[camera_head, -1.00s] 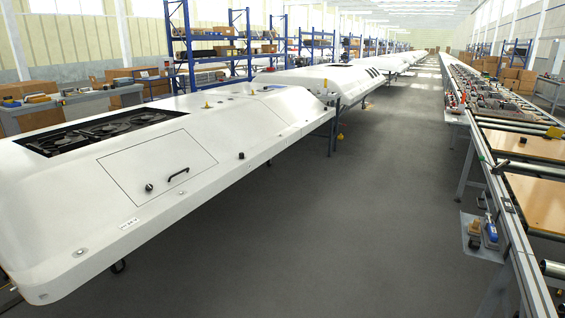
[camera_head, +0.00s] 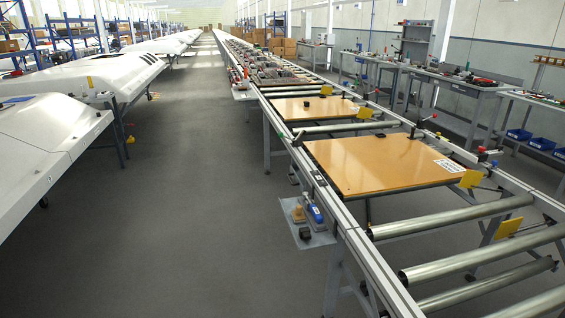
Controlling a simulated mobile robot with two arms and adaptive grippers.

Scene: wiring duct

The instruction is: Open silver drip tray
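I do not see a thing that I can tell is the silver drip tray. A small grey tray (camera_head: 318,236) hangs at the left side of the roller conveyor, low down, with a blue tool and a few small items on it. I cannot tell whether either is the drip tray. Neither of my grippers shows in the head view.
The roller conveyor (camera_head: 370,262) with wooden boards (camera_head: 385,163) runs along the right of the aisle. White housings (camera_head: 82,77) on blue legs stand at the left. The grey floor (camera_head: 190,190) between them is clear. Workbenches (camera_head: 440,80) stand farther right.

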